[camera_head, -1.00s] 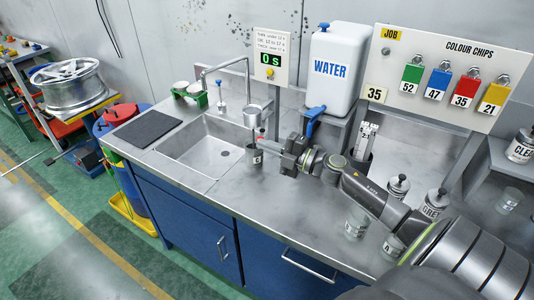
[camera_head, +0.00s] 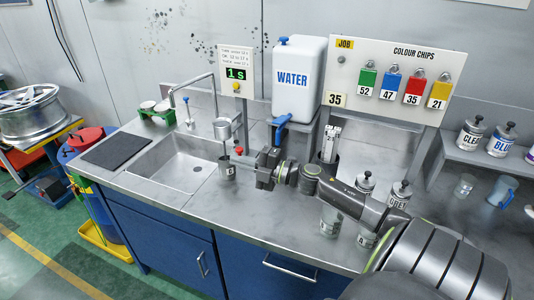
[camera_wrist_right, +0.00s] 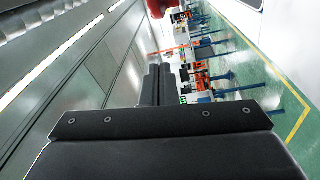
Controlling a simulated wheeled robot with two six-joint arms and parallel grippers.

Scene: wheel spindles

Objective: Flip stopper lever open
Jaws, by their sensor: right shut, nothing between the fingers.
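The stopper lever shows as a red knob (camera_head: 239,150) below the small metal cup (camera_head: 222,128) on the stand at the sink's right edge. A red rounded end (camera_wrist_right: 155,8) also shows at the top of the right wrist view, apart from the fingers there. My right gripper (camera_head: 252,165) is shut and empty, just right of the knob; I cannot tell if it touches it. In the wrist view its dark fingers (camera_wrist_right: 152,85) lie together. A grey labelled beaker (camera_head: 227,169) stands under the cup. The lever's arm is too small to read. My left gripper is out of view.
The timer display (camera_head: 236,74) reads 1 s. A water container (camera_head: 297,85) with a blue tap (camera_head: 281,128) stands behind my gripper. The sink (camera_head: 180,165) is left. Cans and cups stand near my right arm. The front counter is clear.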

